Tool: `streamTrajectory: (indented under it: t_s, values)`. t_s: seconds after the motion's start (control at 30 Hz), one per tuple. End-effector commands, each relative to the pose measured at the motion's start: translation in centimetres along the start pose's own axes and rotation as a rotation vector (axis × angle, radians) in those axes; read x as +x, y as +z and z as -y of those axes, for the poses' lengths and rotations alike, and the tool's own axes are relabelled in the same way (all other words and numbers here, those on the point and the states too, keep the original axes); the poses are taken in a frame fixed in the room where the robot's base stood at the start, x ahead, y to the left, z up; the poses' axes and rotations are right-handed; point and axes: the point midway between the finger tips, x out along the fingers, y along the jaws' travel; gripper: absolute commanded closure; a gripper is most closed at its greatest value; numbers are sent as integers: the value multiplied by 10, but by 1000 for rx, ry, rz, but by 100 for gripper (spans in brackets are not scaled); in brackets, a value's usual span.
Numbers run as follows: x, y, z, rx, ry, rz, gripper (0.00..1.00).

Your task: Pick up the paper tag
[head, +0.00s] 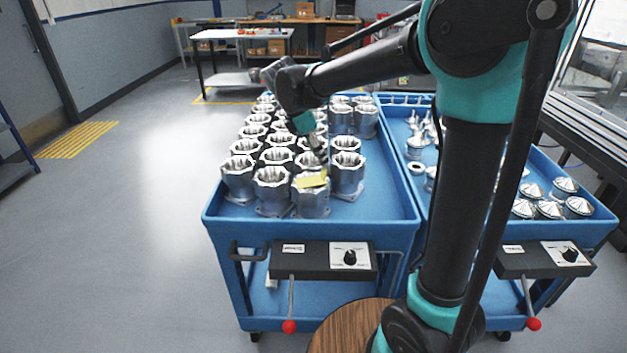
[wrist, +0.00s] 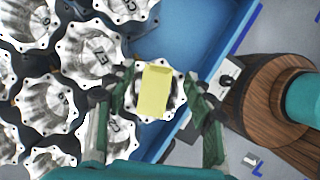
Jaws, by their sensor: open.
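The paper tag (head: 312,181) is a small yellow rectangle on top of a silver machined housing (head: 312,203) at the front of the left blue cart. It also shows in the wrist view (wrist: 155,92), lying across the housing's opening and covering part of it. My gripper (head: 318,160) is above the tag in the head view. In the wrist view, its two fingers (wrist: 157,122) are spread wide on either side of the tag and housing, with nothing held between them. Whether the fingers touch the housing is hard to tell.
Several more silver housings (head: 271,187) stand close together around the tagged one. A second blue cart to the right carries cone-shaped parts (head: 565,186). A round wooden surface (head: 345,328) stands in front.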

Motion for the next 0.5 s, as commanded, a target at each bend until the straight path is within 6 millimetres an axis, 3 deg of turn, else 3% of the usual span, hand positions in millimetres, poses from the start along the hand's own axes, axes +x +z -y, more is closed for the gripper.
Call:
streamTrajectory:
  t_s: [0.17,0.5]
  values:
    - [10,0,0,1,0,0,47]
    - [53,-1,2,1,1,-1,47]
